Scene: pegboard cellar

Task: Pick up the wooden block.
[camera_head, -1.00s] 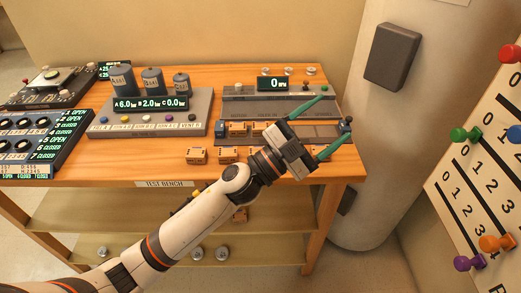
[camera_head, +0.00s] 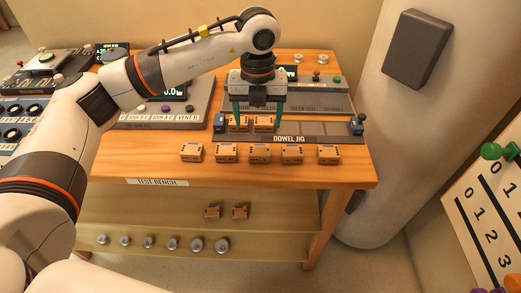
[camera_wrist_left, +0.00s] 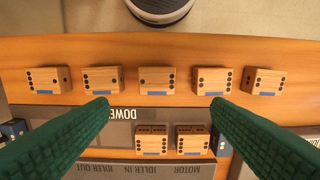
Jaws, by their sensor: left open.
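Several wooden blocks with dark dots and blue marks stand in a row along the front of the bench; the middle one (camera_head: 260,153) also shows in the left wrist view (camera_wrist_left: 157,80). Two more blocks, a left one (camera_head: 238,125) and a right one (camera_head: 264,125), sit in the dowel jig (camera_head: 320,130). My left gripper (camera_head: 257,122) points down over the jig, just behind the row. Its green fingers are apart, with nothing held between them. In the left wrist view its fingertips (camera_wrist_left: 160,103) lie on either side of the middle block's column, apart from the blocks. My right gripper is not in view.
Two blocks (camera_head: 240,212) and several round metal parts (camera_head: 171,243) are on the shelves below. Consoles stand at the back and left of the bench (camera_head: 345,172). A pale column (camera_head: 375,150) and a numbered pegboard (camera_head: 490,225) are at right.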

